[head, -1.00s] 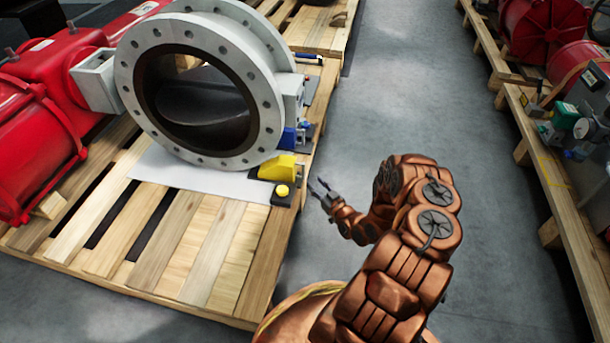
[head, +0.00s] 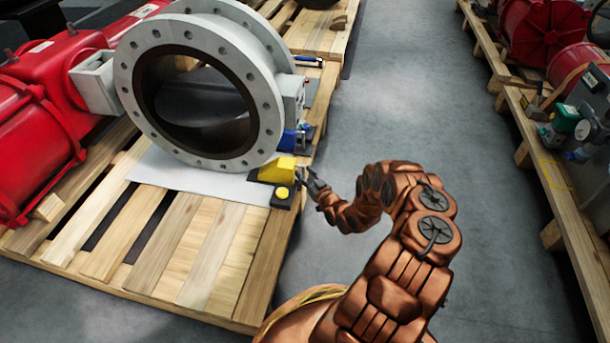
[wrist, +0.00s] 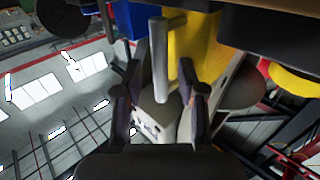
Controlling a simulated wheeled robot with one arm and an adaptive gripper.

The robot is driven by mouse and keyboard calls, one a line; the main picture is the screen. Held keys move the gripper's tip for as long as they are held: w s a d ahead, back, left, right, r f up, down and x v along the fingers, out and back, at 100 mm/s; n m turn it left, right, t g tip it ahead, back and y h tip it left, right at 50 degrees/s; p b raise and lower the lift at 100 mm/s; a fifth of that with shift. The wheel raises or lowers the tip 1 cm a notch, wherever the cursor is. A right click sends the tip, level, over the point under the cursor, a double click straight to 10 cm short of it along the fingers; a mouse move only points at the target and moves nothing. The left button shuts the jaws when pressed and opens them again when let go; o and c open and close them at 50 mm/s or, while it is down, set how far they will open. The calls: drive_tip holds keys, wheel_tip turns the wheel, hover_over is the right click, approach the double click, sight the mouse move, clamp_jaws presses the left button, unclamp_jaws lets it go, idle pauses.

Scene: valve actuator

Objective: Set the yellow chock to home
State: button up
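The yellow chock (head: 278,169) sits on the pallet's right edge, beside the foot of the big grey valve ring. In the wrist view the yellow chock (wrist: 192,42) is close, just beyond my fingers. A grey L-shaped bar (wrist: 159,58) stands in front of it, between my fingertips. My gripper (head: 308,178) is just right of the chock in the head view. In the wrist view my gripper (wrist: 160,66) has its fingers apart, one on each side of the bar. I see gaps beside the bar; contact cannot be made out.
A yellow round button (head: 283,192) on a black base sits just in front of the chock; the wrist view shows it (wrist: 295,82) at right. A blue chock (head: 290,140) lies behind. The valve ring (head: 270,95) towers above.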

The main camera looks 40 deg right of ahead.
clamp_jaws()
idle(0.7)
